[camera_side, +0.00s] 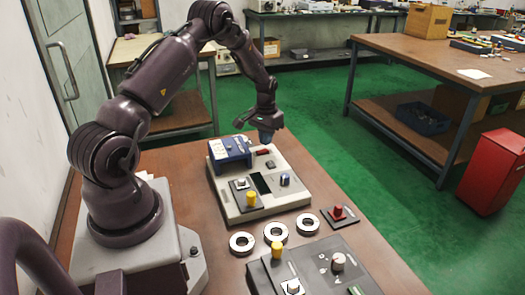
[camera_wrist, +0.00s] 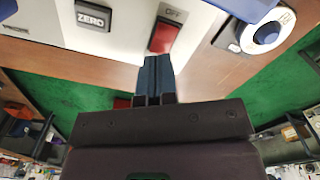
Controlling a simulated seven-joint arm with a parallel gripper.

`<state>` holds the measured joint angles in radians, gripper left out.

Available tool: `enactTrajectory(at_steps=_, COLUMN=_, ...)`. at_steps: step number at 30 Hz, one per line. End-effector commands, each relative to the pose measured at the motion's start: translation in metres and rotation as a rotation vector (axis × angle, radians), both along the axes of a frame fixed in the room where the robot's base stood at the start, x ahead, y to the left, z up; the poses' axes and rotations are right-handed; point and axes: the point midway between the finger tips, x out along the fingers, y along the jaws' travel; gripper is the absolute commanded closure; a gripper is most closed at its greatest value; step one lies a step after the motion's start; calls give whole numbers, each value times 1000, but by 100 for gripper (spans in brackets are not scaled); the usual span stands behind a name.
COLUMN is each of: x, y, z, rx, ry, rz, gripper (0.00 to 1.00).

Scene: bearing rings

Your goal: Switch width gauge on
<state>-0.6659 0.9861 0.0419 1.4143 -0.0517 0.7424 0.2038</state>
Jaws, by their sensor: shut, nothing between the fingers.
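A beige instrument (camera_side: 235,208), which looks like the width gauge, stands on the brown table. Its red rocker switch (camera_side: 264,151) is at its far end; the wrist view shows this red switch (camera_wrist: 163,37) under a label reading OFF. The dark ZERO button (camera_wrist: 93,16) is to its left in that view. My gripper (camera_side: 266,136) is above the far end of the gauge, near the switch. Its blue fingers (camera_wrist: 157,75) are pressed together and empty, with their tips just below the switch in the wrist view. I cannot tell whether they touch it.
A dark grey device (camera_side: 315,278) stands nearest the camera.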

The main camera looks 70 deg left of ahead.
Motion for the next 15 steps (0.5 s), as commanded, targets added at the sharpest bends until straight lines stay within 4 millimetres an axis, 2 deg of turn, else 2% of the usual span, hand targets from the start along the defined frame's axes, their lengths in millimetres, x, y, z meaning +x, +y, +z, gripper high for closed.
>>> enactTrajectory(at_steps=15, x=0, y=0, z=-8, rx=0, ry=1, rz=0, gripper=100)
